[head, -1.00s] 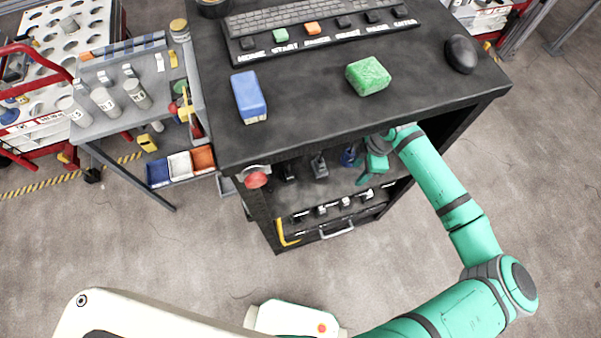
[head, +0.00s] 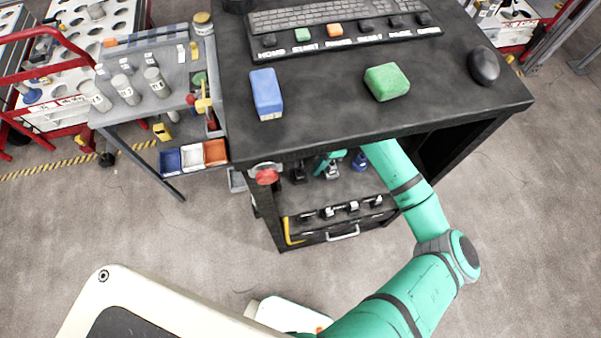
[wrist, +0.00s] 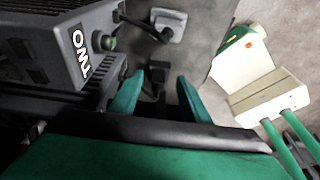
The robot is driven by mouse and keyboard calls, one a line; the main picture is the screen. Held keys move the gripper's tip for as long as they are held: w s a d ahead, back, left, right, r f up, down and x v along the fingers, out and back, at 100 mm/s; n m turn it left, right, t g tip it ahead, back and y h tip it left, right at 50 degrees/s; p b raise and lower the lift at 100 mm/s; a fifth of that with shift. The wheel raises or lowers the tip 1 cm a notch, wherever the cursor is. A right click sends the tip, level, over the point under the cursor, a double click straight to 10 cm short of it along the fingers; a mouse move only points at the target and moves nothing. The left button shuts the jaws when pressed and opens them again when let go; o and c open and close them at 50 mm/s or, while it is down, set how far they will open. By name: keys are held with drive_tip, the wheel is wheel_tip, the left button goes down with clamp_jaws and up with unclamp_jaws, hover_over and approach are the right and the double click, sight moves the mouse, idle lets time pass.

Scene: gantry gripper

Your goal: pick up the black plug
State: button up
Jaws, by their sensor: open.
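My gripper (wrist: 158,98) shows in the wrist view as two green fingers, apart and open. A small black piece (wrist: 155,82) stands between and just beyond the fingertips; it looks like the black plug, but dark shadow blurs its outline and I cannot tell if a finger touches it. In the head view a black upright piece (head: 298,172) stands on the cart's shelf, and a grey-and-black piece (head: 333,171) stands to its right. A green part of my gripper (head: 324,161) shows near these pieces, under the worktop; the rest is hidden by the worktop.
The black worktop (head: 330,125) overhangs the shelf. A blue piece (head: 359,161) stands right of the others. A red button (head: 267,176) sits at the cart's left corner. A box labelled TWO (wrist: 60,45) and a grey block with a cable (wrist: 168,25) are near the fingers.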

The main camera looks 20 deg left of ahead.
sight(301, 170)
drive_tip(key=shift+s+a, duration=0.45)
drive_tip(key=shift+a, duration=0.2)
drive_tip(key=shift+s+a, duration=0.45)
drive_tip(key=shift+a, duration=0.15)
drive_tip(key=shift+x, duration=2.45)
drive_tip(key=c, duration=1.1)
